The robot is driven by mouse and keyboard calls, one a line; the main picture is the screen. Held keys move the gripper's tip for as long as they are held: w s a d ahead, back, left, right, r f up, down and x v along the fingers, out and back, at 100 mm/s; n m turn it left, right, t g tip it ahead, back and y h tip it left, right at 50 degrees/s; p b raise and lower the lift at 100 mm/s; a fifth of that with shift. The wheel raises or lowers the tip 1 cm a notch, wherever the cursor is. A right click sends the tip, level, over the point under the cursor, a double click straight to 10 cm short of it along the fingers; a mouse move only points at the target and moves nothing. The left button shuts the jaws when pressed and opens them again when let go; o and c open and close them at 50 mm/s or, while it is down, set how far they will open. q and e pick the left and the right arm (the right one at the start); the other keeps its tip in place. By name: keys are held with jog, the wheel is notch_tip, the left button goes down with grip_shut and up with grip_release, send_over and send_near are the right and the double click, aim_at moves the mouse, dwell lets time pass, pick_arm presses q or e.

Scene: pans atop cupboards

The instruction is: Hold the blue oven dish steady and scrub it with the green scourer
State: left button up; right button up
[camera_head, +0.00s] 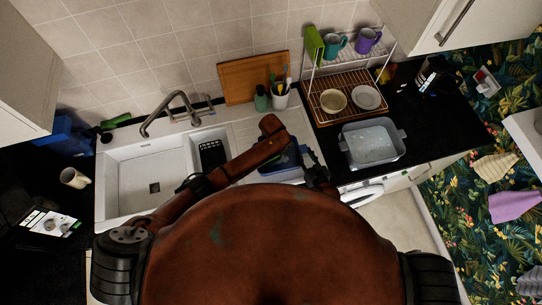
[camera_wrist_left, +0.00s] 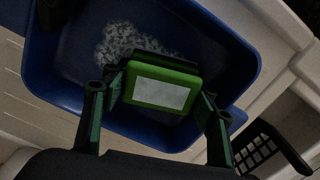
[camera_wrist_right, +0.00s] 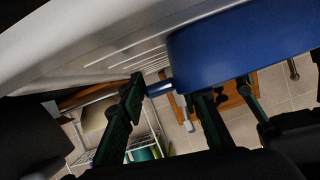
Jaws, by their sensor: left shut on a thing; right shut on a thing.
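The blue oven dish (camera_head: 286,158) is on the drainer right of the sink, partly hidden by my left arm in the head view. The left wrist view looks into the dish (camera_wrist_left: 232,62), where a pale speckled patch (camera_wrist_left: 125,40) lies on its floor. My left gripper (camera_wrist_left: 150,93) is shut on the green scourer (camera_wrist_left: 162,88), which has a white panel and is inside the dish beside the patch. I cannot tell if it touches the floor. My right gripper (camera_head: 313,165) is shut on the dish's right-side handle (camera_wrist_right: 160,88). The dish wall (camera_wrist_right: 235,40) shows above it.
The white sink (camera_head: 125,180) with a black caddy (camera_head: 212,153) is to the left. A clear dish (camera_head: 372,143) stands on the dark counter to the right. A rack (camera_head: 343,85) with crockery and a utensil pot (camera_head: 280,98) are behind.

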pick_arm(q)
jog(key=shift+s+a+r, duration=0.1)
jog(key=shift+s+a, duration=0.05)
jog(key=c, duration=0.3)
jog(key=shift+r, duration=0.9)
jog(key=shift+c, duration=1.1)
jog(key=shift+r, duration=1.4)
